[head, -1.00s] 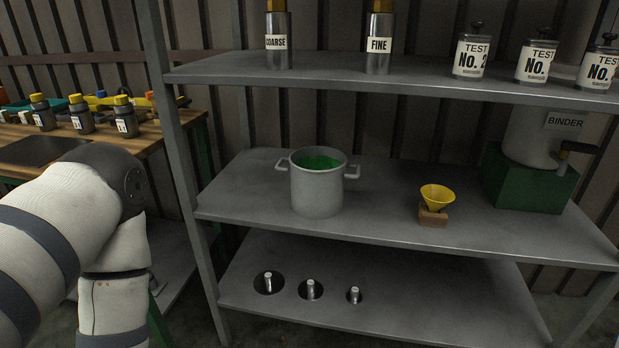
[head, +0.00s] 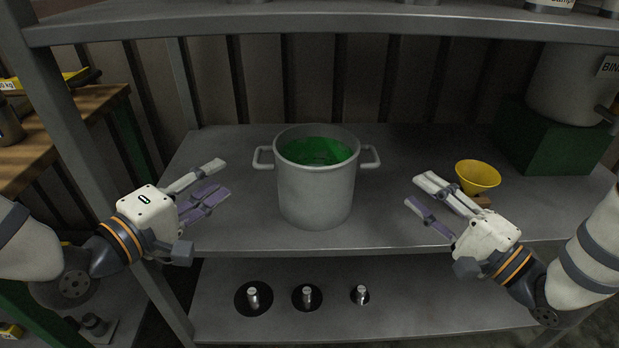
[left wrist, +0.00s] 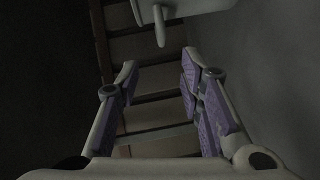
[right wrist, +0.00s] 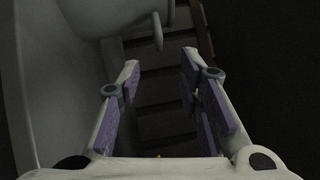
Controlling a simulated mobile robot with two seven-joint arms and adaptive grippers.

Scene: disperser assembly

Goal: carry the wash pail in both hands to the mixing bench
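The wash pail (head: 315,190) is a light grey pot with green contents and a loop handle on each side. It stands upright on the middle shelf. My left gripper (head: 222,178) is open and empty, to the left of the pail and apart from it. My right gripper (head: 413,190) is open and empty, to the right of the pail and apart from it. In the left wrist view a pail handle (left wrist: 160,25) shows beyond the open fingers. In the right wrist view the other handle (right wrist: 157,32) shows beyond the fingers.
A yellow funnel (head: 478,176) stands on the shelf close behind my right gripper. A green block (head: 545,140) under the binder vessel (head: 575,85) is at the right. The upper shelf (head: 330,24) overhangs. A wooden bench (head: 60,130) is at the left.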

